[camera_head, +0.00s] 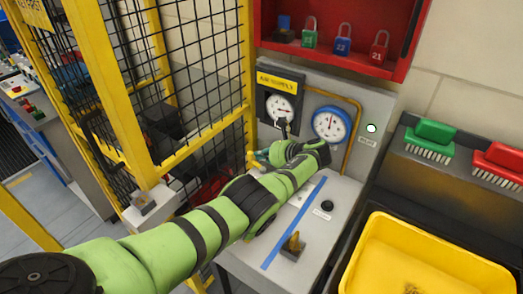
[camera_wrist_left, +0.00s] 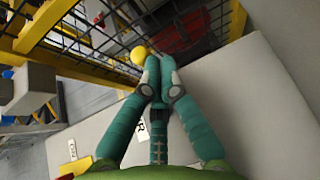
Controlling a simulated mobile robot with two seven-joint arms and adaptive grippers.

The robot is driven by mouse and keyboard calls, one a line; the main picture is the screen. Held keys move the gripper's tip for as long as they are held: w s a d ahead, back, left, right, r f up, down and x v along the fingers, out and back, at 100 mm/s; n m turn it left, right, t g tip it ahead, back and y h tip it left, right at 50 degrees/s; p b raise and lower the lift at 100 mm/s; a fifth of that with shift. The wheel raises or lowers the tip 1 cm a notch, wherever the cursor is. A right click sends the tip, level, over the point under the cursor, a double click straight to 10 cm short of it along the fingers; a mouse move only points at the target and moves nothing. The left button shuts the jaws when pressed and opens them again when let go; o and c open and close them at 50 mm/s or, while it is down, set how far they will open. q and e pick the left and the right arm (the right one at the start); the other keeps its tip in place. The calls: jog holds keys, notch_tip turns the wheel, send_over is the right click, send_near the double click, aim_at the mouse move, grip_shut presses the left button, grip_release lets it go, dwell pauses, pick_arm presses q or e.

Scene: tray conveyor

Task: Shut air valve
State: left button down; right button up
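The air supply panel (camera_head: 283,83) has a yellow label and a white-faced gauge (camera_head: 282,108). A small dark fitting (camera_head: 282,126) sits below that gauge. My left gripper (camera_head: 262,156) is in front of the panel's lower part and hides what lies behind it. A small yellow piece (camera_head: 251,157) shows at its fingertips. In the left wrist view, the fingers of my left gripper (camera_wrist_left: 162,78) are together at the tips. A round yellow knob (camera_wrist_left: 133,55) is just beyond them, to the left; I cannot tell whether they touch it. My right gripper is not in view.
A blue gauge (camera_head: 331,124) is right of the gripper. A yellow mesh fence (camera_head: 107,85) stands left. A red lock cabinet (camera_head: 345,63) is above; a yellow bin (camera_head: 440,254) is lower right.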

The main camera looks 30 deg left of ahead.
pick_arm(q)
jog(key=shift+d, duration=0.15)
jog(key=shift+s+d+r, duration=0.1)
jog(key=shift+d+r, duration=0.1)
jog(key=shift+d, duration=0.05)
jog(key=v, duration=1.1)
